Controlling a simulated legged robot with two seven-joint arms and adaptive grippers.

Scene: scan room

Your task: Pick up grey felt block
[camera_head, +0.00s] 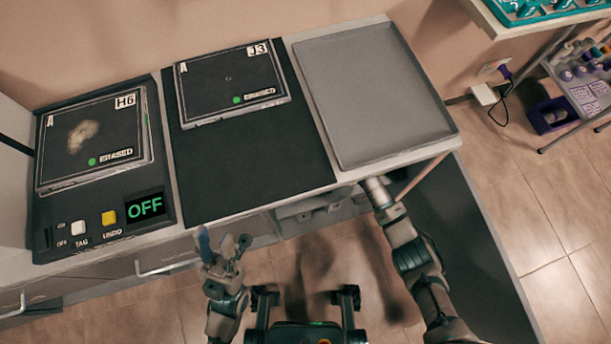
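I cannot make out a grey felt block anywhere in this view. My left gripper (223,243) is in front of the counter's front edge, below the dark mat in the picture. Its fingers are spread apart, with nothing clearly between them; the left one looks bluish. My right arm (412,255) comes up from the lower right. Its pale end (376,190) is at the counter's front edge, below the grey tray. The fingers there cannot be made out.
The counter carries a panel marked H6 (128,172) with buttons and an OFF display (145,207), a dark mat (245,160) with a J3 panel (230,85), and an empty grey tray (372,90). A shelf with small items (590,85) stands at the right.

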